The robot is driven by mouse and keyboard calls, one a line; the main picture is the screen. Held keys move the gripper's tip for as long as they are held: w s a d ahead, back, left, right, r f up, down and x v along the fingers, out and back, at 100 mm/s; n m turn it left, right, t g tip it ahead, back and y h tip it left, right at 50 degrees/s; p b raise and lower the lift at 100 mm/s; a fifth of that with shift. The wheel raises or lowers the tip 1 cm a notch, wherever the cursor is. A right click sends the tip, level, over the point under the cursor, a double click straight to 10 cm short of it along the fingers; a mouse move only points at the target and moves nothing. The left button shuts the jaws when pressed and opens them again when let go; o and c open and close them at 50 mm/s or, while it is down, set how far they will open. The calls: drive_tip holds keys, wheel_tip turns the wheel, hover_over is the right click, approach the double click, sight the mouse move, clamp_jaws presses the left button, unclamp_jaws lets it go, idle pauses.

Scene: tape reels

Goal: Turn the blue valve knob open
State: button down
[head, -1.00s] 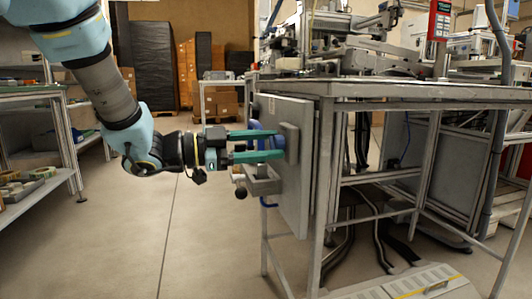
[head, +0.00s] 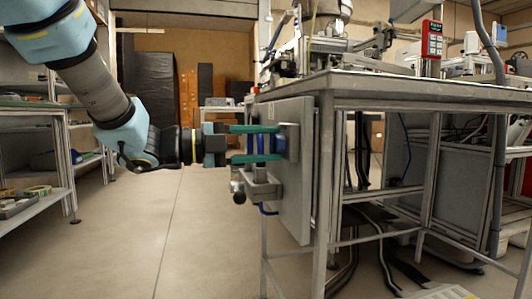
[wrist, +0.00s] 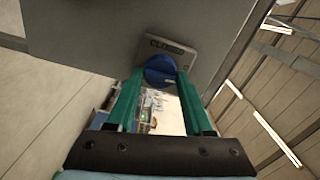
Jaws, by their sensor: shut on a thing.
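The blue valve knob (head: 263,143) sits on the left face of a grey panel on the workbench frame. It also shows as a round blue face in the wrist view (wrist: 160,68), in front of a grey plate (wrist: 184,50) marked "CLOSED", partly hidden. My gripper (head: 258,144) reaches in level from the left, one green finger above the knob and one below. In the wrist view the fingertips (wrist: 159,77) lie at the knob's two sides. My gripper is shut on the knob. The fingers hide part of the knob's edges.
The grey panel (head: 300,195) stands upright close beyond the fingers. A metal bracket (head: 262,187) with a round dark end sits just below my gripper. The workbench top (head: 420,92) is above right. Shelves (head: 35,150) stand at the far left, with open floor between.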

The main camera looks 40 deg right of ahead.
idle(0.4)
drive_tip(key=shift+c, duration=1.5)
unclamp_jaws()
drive_tip(key=p+v, duration=0.3)
drive_tip(key=v, duration=0.7)
drive_tip(key=shift+w+a, duration=0.15)
drive_tip(key=shift+a, duration=0.2)
